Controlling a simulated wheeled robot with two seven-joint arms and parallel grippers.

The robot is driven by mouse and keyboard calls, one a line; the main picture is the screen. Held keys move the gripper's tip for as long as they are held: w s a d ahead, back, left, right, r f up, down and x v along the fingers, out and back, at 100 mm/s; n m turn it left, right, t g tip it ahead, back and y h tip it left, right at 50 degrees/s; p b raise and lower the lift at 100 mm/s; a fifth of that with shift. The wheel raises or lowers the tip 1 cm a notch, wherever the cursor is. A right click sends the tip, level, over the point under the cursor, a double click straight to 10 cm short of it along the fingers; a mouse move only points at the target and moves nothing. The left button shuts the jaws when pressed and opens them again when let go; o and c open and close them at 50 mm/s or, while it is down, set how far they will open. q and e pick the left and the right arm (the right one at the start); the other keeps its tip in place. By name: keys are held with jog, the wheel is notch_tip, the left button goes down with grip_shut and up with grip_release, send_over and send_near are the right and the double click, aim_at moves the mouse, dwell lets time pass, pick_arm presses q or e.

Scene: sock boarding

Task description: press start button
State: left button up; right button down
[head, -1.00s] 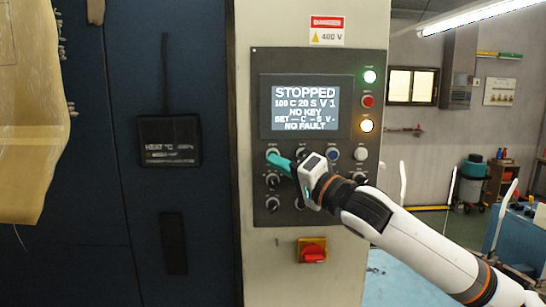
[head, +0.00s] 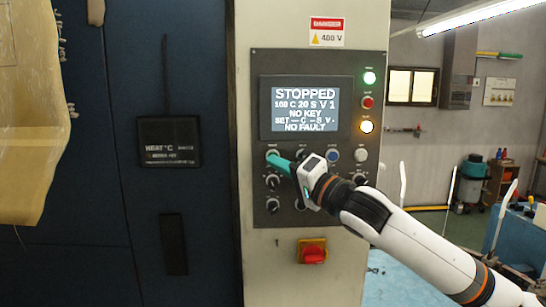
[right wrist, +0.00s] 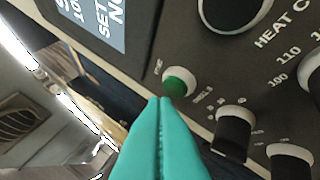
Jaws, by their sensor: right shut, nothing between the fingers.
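A control panel (head: 265,100) on a pale cabinet column has a screen (head: 300,107) reading STOPPED, NO KEY and NO FAULT. A green button (right wrist: 177,82) in a white ring shows in the right wrist view; its label is too small to read. My right gripper (head: 271,158) is shut and empty, its teal fingers pointing at the panel's left button. In the right wrist view the fingertips (right wrist: 161,101) are right at the green button's lower edge; I cannot tell whether they touch it. In the head view the fingers mostly hide this button. My left gripper is not in view.
Dark knobs (head: 272,182) sit below the fingers. A blue button (head: 333,155) is to the right. A lit green lamp (head: 369,77), a red button (head: 367,101) and a lit amber lamp (head: 366,126) line the panel's right side.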

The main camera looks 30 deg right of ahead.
jog(key=shift+w+d, duration=0.1)
jog(key=shift+w, duration=0.1)
jog(key=shift+w+d+p, duration=0.25)
jog(key=shift+w+p, duration=0.1)
jog(key=shift+p, duration=0.05)
dwell(0.6)
jog(key=shift+s, duration=0.1)
dwell(0.4)
jog(key=shift+s+a+b, duration=0.45)
jog(key=shift+s+b, duration=0.15)
